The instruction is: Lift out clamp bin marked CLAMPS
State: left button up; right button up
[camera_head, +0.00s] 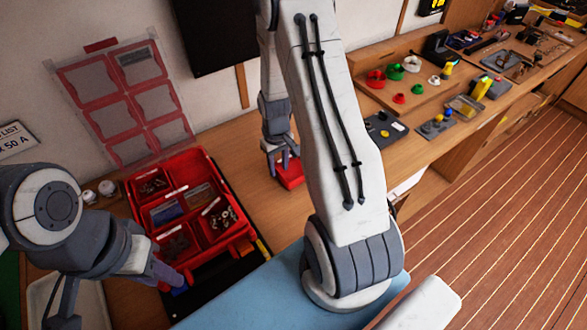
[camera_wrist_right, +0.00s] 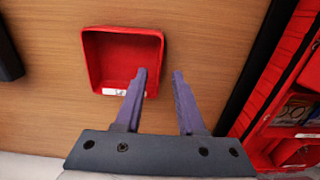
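A small red bin (camera_head: 291,174) stands on the wooden counter, partly hidden by my right arm in the head view. In the right wrist view this bin (camera_wrist_right: 98,62) looks empty, with a white label on its near wall too small to read. My right gripper (camera_wrist_right: 159,74) is open, its fingertips appearing on either side of the bin's right wall; contact is unclear. A red organizer (camera_head: 245,236) with several filled bins sits to the left; I cannot read any CLAMPS marking. My left gripper (camera_head: 177,280) is at the organizer's near left corner; its finger opening is unclear.
A red-outlined panel (camera_head: 107,84) hangs on the wall behind the organizer. Red, green and yellow parts (camera_head: 412,63) stand along the counter at right. A blue surface (camera_head: 262,292) lies in front. Counter between organizer and small bin is clear.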

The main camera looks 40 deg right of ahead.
aim_at(279, 173)
jog(key=shift+w+f+p, duration=0.1)
jog(key=shift+f+p, duration=0.35)
jog(key=shift+f, duration=1.35)
grip_shut()
